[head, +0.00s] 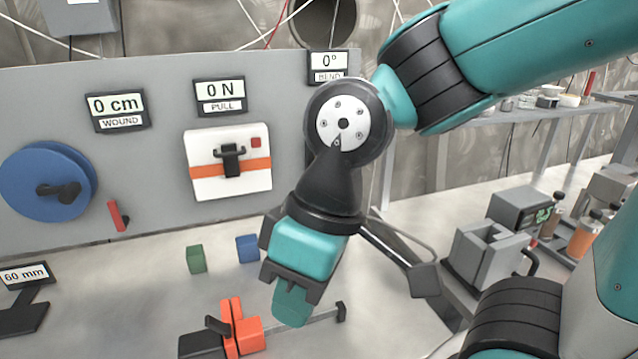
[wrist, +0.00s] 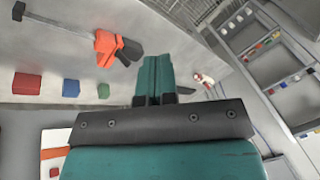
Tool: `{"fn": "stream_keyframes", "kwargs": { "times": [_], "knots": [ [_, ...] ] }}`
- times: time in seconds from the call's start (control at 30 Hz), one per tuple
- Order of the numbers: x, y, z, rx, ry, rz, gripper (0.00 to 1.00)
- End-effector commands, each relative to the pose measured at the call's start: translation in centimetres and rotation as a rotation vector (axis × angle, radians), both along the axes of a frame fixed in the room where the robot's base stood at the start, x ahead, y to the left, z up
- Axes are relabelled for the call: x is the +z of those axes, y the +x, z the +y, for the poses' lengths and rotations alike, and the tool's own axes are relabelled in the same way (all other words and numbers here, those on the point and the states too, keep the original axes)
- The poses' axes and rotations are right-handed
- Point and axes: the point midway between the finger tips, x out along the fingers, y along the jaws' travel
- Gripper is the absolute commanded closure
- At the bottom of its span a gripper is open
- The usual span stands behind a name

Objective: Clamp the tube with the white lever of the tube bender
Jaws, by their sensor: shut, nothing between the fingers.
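My gripper (head: 290,308) points down over the bench in the head view, its teal fingers together with nothing between them. The shut fingers also show in the wrist view (wrist: 155,78). A BEND display (head: 328,66) reads 0° on the panel behind my arm. My arm covers most of the panel and bench below that display. A grey bar with a dark end block (head: 425,280) sticks out to the right from behind my gripper; I cannot tell whether it belongs to the tube bender. I cannot make out the white lever or the tube in either view.
An orange and black clamp (head: 240,330) with a long bar lies on the bench near my fingertips. A green block (head: 196,259) and a blue block (head: 247,248) stand behind it; a red block (wrist: 27,84) shows in the wrist view. Grey devices (head: 490,255) stand at right.

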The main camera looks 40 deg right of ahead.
Motion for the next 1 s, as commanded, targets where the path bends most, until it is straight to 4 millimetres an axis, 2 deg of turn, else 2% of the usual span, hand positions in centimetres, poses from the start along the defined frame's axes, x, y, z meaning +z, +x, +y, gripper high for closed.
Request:
{"fn": "stream_keyframes", "kwargs": {
  "times": [0.13,0.17,0.23,0.27,0.37,0.4,0.5,0.6,0.63,0.7,0.8,0.9,1.0],
  "knots": [
    [0.2,0.9,-0.2,-0.021,-0.01,-0.003,1.0],
    [0.3,1.6,-0.3,-0.04,-0.019,-0.006,1.0],
    [0.5,4.4,-1.0,-0.109,-0.056,-0.017,1.0],
    [0.6,6.0,-1.5,-0.15,-0.08,-0.024,1.0],
    [0.6,12.9,-4.0,-0.332,-0.182,-0.063,1.0],
    [0.5,15.9,-5.4,-0.413,-0.232,-0.085,1.0],
    [-0.1,22.7,-9.4,-0.615,-0.365,-0.145,1.0],
    [-1.0,27.8,-13.5,-0.789,-0.495,-0.21,1.0],
    [-1.2,29.0,-14.6,-0.834,-0.531,-0.228,1.0],
    [-1.7,31.2,-16.9,-0.921,-0.606,-0.269,1.0],
    [-2.3,33.0,-19.3,-1.011,-0.686,-0.313,1.0],
    [-2.6,33.8,-20.6,-1.057,-0.73,-0.339,1.0],
    [-2.7,34.0,-21.1,-1.073,-0.745,-0.35,1.0]
  ]
}}
